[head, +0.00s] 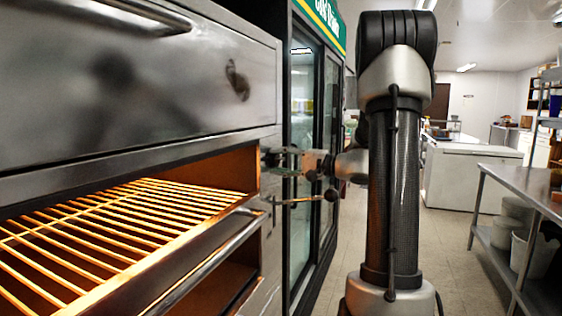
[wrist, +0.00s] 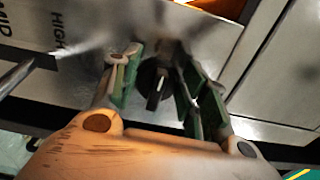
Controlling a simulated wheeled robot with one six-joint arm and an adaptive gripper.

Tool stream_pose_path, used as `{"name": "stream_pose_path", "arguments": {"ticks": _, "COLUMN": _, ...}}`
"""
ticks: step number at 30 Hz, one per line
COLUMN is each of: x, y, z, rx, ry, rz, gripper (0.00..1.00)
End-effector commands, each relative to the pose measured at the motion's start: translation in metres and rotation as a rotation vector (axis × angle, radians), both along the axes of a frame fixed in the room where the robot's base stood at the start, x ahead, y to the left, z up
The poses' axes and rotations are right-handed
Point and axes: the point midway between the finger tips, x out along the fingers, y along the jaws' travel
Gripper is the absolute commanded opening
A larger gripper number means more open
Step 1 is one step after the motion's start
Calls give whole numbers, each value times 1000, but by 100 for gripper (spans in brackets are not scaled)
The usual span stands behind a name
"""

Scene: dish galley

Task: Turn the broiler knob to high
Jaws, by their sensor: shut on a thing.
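The broiler knob (wrist: 152,82) is a dark round knob with a pale pointer mark, on the steel panel in the wrist view. The mark points towards the bottom of the picture. The printed words HIGH (wrist: 60,32) and MID show on the panel at the upper left of the wrist view, apart from the knob. In the head view my gripper (head: 272,178) is at the right end of the oven front; the knob cannot be made out there.
The broiler opening with its glowing wire rack (head: 120,225) is at the left, with a bar handle (head: 215,262) along its front. A glass-door fridge (head: 305,130) stands just beyond. A steel table (head: 505,185) is at the right; the floor between is clear.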

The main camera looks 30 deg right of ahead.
Motion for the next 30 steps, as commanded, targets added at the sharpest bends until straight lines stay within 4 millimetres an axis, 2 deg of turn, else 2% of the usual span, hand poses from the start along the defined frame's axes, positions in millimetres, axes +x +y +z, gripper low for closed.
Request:
{"name": "stream_pose_path", "arguments": {"ticks": 12, "x": 0, "y": 0, "z": -4, "rx": -198, "ry": -153, "rz": 1, "gripper": 20}}
{"name": "stream_pose_path", "arguments": {"ticks": 30, "x": 0, "y": 0, "z": -5, "rx": -248, "ry": -192, "rz": 1, "gripper": 20}}
